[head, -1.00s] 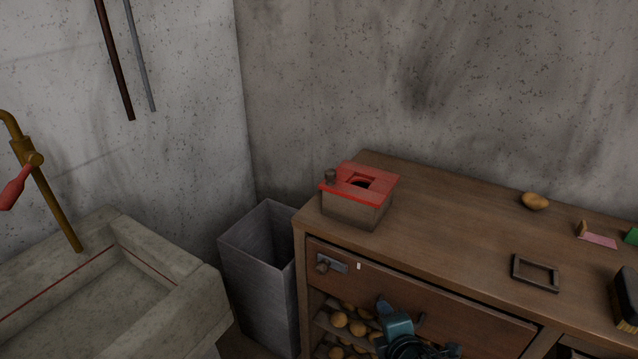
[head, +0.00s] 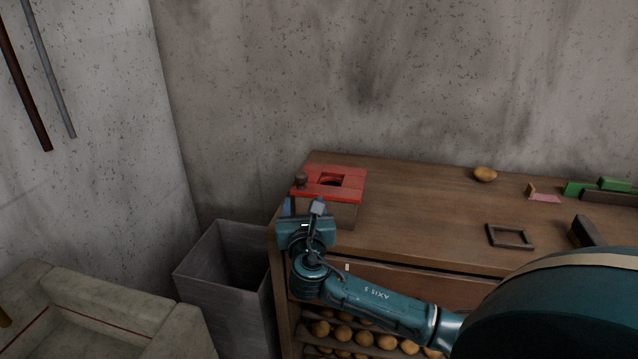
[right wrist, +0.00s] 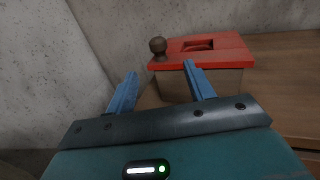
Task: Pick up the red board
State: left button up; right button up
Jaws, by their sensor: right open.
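The red board (head: 348,193) lies flat on top of a small brown box (head: 344,214) at the left end of the wooden cabinet. It has a square opening, and a brown knob (head: 300,179) stands at its left side. My right gripper (head: 303,207) is in front of the box's left part and partly hides it. In the right wrist view the gripper (right wrist: 159,69) is open with nothing between its blue fingers. The red board (right wrist: 226,53) and the knob (right wrist: 157,45) show beyond the fingertips, the board mostly to the right. My left gripper is out of view.
A potato (head: 485,174), a small frame (head: 510,237) and green blocks (head: 580,188) lie farther right on the top. Concrete walls are behind.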

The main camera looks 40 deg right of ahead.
aim_at(302, 184)
jog(key=x, duration=1.1)
jog(key=shift+w+f, duration=0.15)
jog(key=shift+a, duration=0.1)
jog(key=shift+c, duration=0.3)
grip_shut()
